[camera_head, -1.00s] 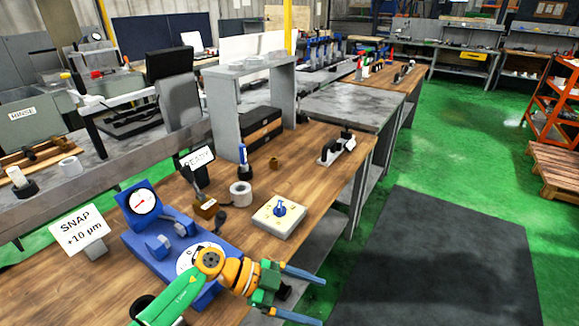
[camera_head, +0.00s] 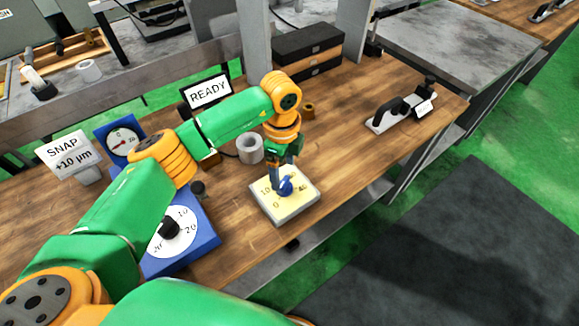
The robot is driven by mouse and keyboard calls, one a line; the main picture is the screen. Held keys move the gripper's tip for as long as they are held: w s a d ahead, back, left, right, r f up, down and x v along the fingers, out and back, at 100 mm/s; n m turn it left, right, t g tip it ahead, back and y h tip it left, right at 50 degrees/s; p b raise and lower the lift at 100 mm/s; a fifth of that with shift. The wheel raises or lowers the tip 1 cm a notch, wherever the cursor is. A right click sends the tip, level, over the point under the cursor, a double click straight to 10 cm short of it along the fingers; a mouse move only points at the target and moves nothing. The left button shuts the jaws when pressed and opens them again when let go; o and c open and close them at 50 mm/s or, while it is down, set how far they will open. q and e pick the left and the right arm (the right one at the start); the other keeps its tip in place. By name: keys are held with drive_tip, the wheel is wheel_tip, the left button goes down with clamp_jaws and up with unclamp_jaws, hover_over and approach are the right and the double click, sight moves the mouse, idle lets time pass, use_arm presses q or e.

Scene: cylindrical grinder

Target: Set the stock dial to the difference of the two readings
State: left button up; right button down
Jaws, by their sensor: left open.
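A cream square dial block (camera_head: 301,207) with a blue knob (camera_head: 285,187) and printed numbers, 0, 10 and 40 among them, lies on the wooden bench. My left gripper (camera_head: 285,176) points down over this block, fingers open and right at the blue knob; I cannot tell whether they touch it. A blue fixture (camera_head: 205,236) carries a white dial with a black knob (camera_head: 169,228), partly hidden by my left arm. A round gauge (camera_head: 124,141) with a red needle stands on its blue back plate. A white sign (camera_head: 72,155) reads "SNAP +10 µm". My right gripper is not in view.
A small screen (camera_head: 209,93) reads "READY" behind my left arm. A grey ring (camera_head: 250,149) and a small brass part (camera_head: 308,110) stand near the gripper. A black-handled tool (camera_head: 390,115) lies farther right. The wood right of the block is clear.

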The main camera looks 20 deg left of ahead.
sight(284, 181)
use_arm(q)
drive_tip(key=f, duration=0.3)
drive_tip(key=shift+s+f, duration=0.25)
drive_tip(key=shift+f, duration=0.05)
drive_tip(key=shift+w+d+f, duration=0.15)
drive_tip(key=shift+w+f, duration=0.1)
drive_tip(key=shift+w, duration=0.05)
drive_tip(key=shift+s, duration=0.1)
clamp_jaws()
